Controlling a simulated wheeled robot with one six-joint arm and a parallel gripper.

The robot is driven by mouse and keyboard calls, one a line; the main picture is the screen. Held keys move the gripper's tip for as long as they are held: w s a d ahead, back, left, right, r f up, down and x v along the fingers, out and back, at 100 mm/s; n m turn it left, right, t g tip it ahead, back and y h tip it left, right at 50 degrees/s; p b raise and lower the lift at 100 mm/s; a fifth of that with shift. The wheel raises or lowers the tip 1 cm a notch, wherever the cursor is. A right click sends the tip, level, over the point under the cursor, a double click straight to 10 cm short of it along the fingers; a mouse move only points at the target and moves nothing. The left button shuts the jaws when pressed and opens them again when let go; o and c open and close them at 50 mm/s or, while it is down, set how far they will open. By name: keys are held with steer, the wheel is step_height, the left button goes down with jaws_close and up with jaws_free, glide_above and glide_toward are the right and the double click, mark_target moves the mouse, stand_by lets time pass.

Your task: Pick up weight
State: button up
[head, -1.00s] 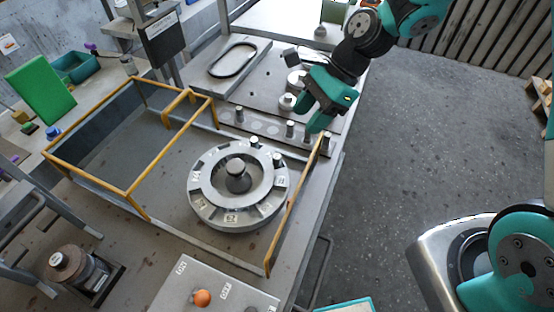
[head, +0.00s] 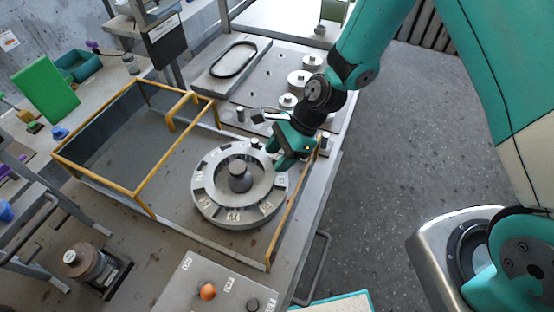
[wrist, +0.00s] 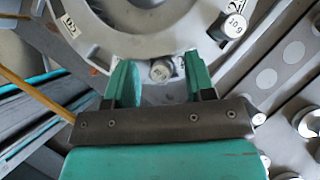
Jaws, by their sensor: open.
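My gripper (head: 275,157) is open, at the right edge of the round grey ring (head: 208,203) in the head view. In the wrist view its two teal fingers (wrist: 160,78) point at the ring (wrist: 110,45). A small metal weight (wrist: 161,70) sits at the ring's edge and shows between the fingers, with a gap on each side. I cannot tell how far below the fingertips it is. A second small weight (wrist: 230,26), marked 10g, stands on the ring to the right; a weight also shows in the head view (head: 255,144). My gripper hides part of the ring there.
A yellow-edged rail (head: 283,228) runs along the ring's right side, close to my gripper. Larger round weights (head: 298,80) stand on a plate behind. A control panel (head: 190,285) with an orange button lies in front. A yellow-framed bin (head: 128,190) is at left.

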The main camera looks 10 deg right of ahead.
jaws_close()
steer(key=shift+r, duration=0.15)
step_height(320, 180, up, 19)
steer(key=b, duration=0.2)
step_height(320, 180, up, 6)
steer(key=p, duration=0.6)
glide_above(279, 156)
stand_by(0.4)
